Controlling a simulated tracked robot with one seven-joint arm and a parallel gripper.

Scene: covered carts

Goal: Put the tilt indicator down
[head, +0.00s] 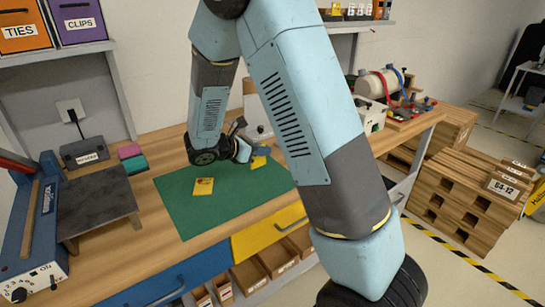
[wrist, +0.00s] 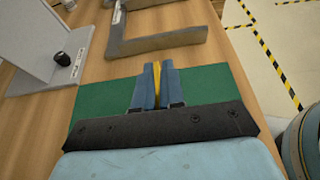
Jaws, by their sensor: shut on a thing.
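My gripper (wrist: 157,86) is shut on a thin yellow thing (wrist: 157,76), seen edge-on between the blue fingers in the wrist view. I take it to be the tilt indicator. In the head view my gripper (head: 243,150) is low over the far right part of the green mat (head: 180,222), and a yellow piece (head: 259,162) shows just beside it. Whether the held thing touches the mat cannot be told. Another yellow card (head: 203,186) with small red print lies flat near the mat's middle, apart from the gripper.
A dark raised plate (head: 98,205) and a blue-sided device (head: 38,230) stand left of the mat. Pink and teal blocks (head: 131,157) lie behind it. A grey angled frame (wrist: 155,42) stands beyond the fingers in the wrist view. The mat's front part is clear.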

